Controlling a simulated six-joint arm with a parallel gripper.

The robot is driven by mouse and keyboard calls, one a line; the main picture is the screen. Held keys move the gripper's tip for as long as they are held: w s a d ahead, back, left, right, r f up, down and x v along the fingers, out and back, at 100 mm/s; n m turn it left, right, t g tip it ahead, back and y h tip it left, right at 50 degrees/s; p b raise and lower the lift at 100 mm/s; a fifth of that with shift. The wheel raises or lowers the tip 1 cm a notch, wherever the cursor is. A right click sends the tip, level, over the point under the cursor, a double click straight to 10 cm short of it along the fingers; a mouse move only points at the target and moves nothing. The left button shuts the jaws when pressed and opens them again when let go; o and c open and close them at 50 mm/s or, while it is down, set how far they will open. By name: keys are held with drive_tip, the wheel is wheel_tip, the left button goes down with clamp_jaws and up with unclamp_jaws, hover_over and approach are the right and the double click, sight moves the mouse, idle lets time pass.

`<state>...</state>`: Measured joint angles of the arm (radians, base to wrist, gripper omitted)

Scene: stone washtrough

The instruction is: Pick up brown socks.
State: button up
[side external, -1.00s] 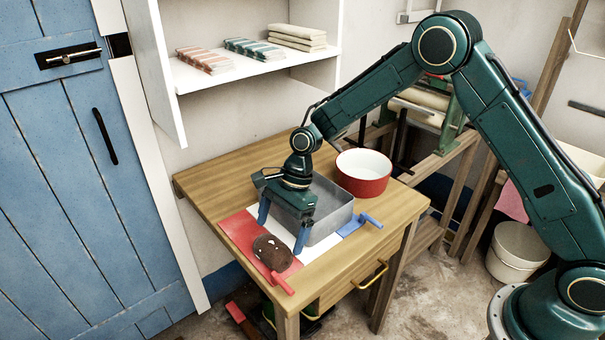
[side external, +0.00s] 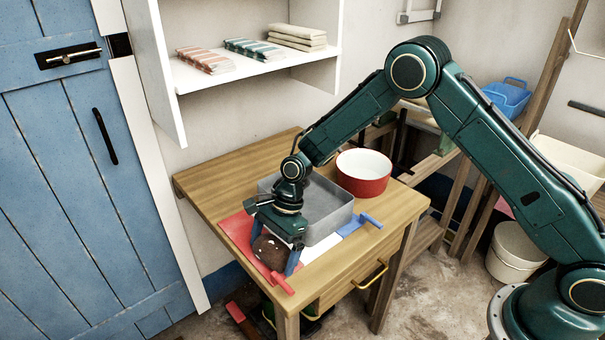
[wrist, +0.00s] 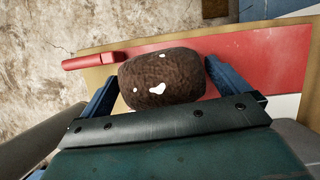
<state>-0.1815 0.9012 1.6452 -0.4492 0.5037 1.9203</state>
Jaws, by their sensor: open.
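The brown socks (side external: 271,250) are a rounded brown bundle with a few white spots, lying on the red mat (side external: 236,228) at the table's front left. In the wrist view the bundle (wrist: 163,80) sits between the two blue fingers of my gripper (wrist: 160,85). My gripper (side external: 273,258) is open, with one finger on each side of the bundle. The right finger looks close to its side, but I cannot tell whether it touches. The gripper's body hides part of the bundle in the side view.
A grey metal tray (side external: 335,228) stands just behind the gripper. A red and white bowl (side external: 364,184) stands at the table's back right. A blue mat with a handle (side external: 369,219) lies at the right edge. A red handle (side external: 283,284) lies at the table's front edge.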

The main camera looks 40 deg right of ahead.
sight(272, 242)
idle(0.4)
drive_tip(key=c, duration=1.1)
drive_tip(key=shift+o, duration=0.2)
drive_tip(key=shift+r, duration=0.15)
wheel_tip(272, 242, up, 20)
idle(0.4)
drive_tip(key=w+d+f+m+t, duration=0.1)
drive_tip(key=d+m, duration=0.3)
drive_tip(key=d, duration=0.8)
drive_tip(key=w+d+f+m+t+h, duration=0.1)
drive_tip(key=w+d+m+t, duration=0.1)
drive_tip(key=d, duration=1.1)
drive_tip(key=w+d+f+m+t+h, duration=0.1)
drive_tip(key=d+m, duration=0.5)
drive_tip(key=d, duration=0.7)
drive_tip(key=w+f, duration=0.1)
drive_tip(key=w, duration=0.1)
drive_tip(key=shift+w+d+m, duration=0.2)
drive_tip(key=shift+w+m, duration=0.1)
drive_tip(key=shift+m, duration=0.1)
